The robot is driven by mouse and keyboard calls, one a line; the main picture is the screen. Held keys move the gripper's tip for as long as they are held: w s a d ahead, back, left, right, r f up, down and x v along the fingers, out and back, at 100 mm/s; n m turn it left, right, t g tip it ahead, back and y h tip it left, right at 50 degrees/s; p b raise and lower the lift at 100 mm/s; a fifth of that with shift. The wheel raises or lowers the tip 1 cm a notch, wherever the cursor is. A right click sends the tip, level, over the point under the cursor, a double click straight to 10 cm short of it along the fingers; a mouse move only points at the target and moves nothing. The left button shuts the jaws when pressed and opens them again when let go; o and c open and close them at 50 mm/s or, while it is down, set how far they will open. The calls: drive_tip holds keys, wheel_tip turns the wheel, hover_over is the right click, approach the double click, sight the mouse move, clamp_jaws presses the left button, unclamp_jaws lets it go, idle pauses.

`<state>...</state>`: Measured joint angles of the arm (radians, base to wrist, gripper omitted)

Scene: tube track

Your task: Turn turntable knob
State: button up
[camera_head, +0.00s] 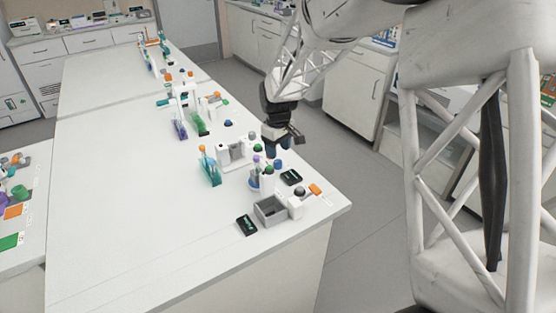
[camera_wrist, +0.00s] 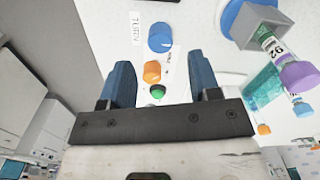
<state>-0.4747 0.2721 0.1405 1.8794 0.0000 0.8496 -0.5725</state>
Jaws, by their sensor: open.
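In the wrist view, a round blue knob (camera_wrist: 160,37) stands on the white worktop beside a label reading "TURN". An orange knob (camera_wrist: 152,72) and a green domed button (camera_wrist: 157,92) lie in line below it. My gripper (camera_wrist: 159,62) is open and empty, its two blue fingers spread on either side of this line, with the blue knob just beyond the fingertips. In the head view my gripper (camera_head: 277,147) hangs above the bench near its right edge, and a blue knob (camera_head: 278,163) shows just in front of it. The gripper hides part of the bench there.
A purple-capped tube (camera_wrist: 297,75) stands in a grey holder at the right of the wrist view. In the head view, a grey open box (camera_head: 270,210), two black panels (camera_head: 291,177) and a teal rack (camera_head: 210,168) stand nearby. The bench's left side is clear.

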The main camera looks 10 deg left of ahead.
sight(278, 161)
drive_tip(key=shift+f, duration=2.45)
drive_tip(key=shift+c, duration=0.3)
drive_tip(key=c, duration=0.9)
drive_tip(key=shift+o, duration=0.2)
drive_tip(key=shift+m, duration=3.6)
